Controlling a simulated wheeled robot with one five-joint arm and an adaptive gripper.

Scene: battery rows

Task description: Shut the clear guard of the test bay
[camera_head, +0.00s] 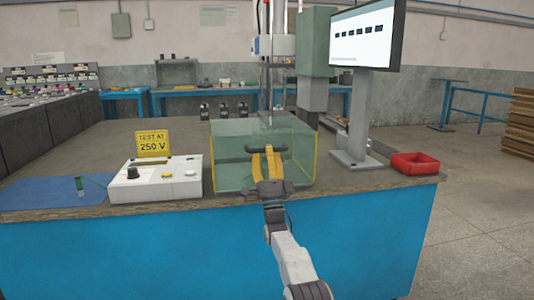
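The clear guard (232,170) is a greenish see-through box at the middle of the bench's front part. Its front panel stands upright and its lower edge looks close to the bench top. A dark bar like a handle (282,149) shows near the middle of the guard. My gripper (263,150) has yellow fingers that point away from me, with a gap between them. The fingertips overlap the dark bar in the picture; I cannot tell whether they touch it. I see nothing held between them. The inside of the bay is partly hidden by my gripper.
A white control box (155,183) with a black knob and a yellow "TEST AT 250 V" sign (152,144) stand left of the guard. A blue mat (40,194) lies further left. A monitor stand (352,120) and a red tray (414,163) stand on the right.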

